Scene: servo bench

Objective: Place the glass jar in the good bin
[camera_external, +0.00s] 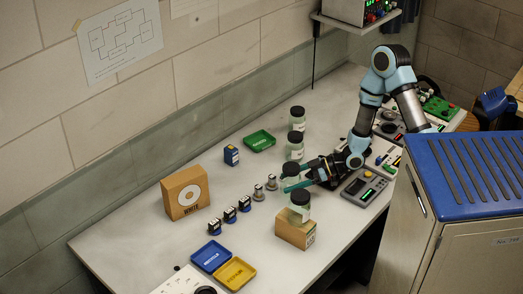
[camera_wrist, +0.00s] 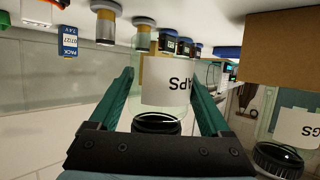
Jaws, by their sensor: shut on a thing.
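My gripper (camera_external: 298,182) reaches in from the right and is shut on a clear glass jar (camera_external: 291,177) with a dark lid. In the wrist view the teal fingers (camera_wrist: 160,78) stand on both sides of this jar (camera_wrist: 165,83), and its white label appears upside down, ending in "APS". One finger hides part of the jar in the external view, and I cannot tell whether its base touches the bench. A green tray (camera_external: 259,149) lies farther back on the bench; its lettering is too small to read surely, so I cannot confirm it as the good bin.
Two similar jars (camera_external: 294,149) (camera_external: 297,123) stand behind the held one. Another jar (camera_external: 299,214) stands on a cardboard box (camera_external: 296,234) in front. Blue (camera_external: 210,265) and yellow (camera_external: 235,284) trays lie at the front.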

